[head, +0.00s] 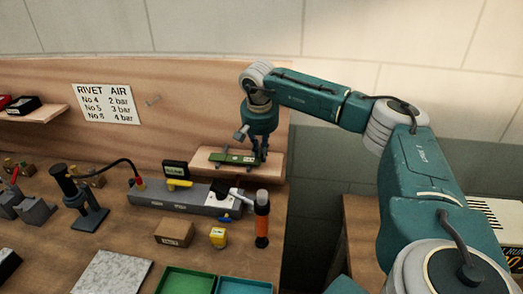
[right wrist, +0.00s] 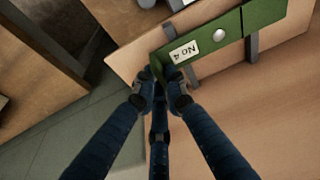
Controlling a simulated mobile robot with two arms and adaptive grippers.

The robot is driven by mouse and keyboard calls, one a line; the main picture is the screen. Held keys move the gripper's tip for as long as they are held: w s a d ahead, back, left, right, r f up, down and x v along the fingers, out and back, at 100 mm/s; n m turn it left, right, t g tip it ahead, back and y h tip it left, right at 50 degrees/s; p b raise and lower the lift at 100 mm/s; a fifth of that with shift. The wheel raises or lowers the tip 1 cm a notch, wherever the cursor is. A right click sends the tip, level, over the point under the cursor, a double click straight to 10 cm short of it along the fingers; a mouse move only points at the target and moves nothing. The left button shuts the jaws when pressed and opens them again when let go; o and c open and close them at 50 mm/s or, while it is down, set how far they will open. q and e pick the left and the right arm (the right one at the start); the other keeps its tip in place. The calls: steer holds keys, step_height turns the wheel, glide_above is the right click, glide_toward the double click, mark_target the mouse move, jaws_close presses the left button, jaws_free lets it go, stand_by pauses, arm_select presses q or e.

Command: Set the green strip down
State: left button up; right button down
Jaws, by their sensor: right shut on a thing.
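The green strip (head: 236,158) is at the small wooden shelf (head: 272,168) on the back board. In the right wrist view the strip (right wrist: 220,40) carries a white "No 4" label and a round light stud. My right gripper (head: 255,156) points down at the strip's right end. In the right wrist view its fingertips (right wrist: 166,92) are closed on the strip's near end. Grey bars (right wrist: 250,32) cross beneath the strip. I cannot tell whether the strip rests on them. My left gripper is not in view.
A gap opens right of the bench.

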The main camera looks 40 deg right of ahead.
steer(key=shift+f, duration=0.15)
steer(key=c, duration=1.8)
jaws_free()
steer(key=shift+r, duration=0.25)
steer(key=shift+a+r, duration=0.15)
steer(key=shift+r, duration=0.15)
steer(key=b+v, duration=0.2)
steer(key=v, duration=0.9)
steer(key=shift+r, duration=0.2)
steer(key=shift+s, duration=0.1)
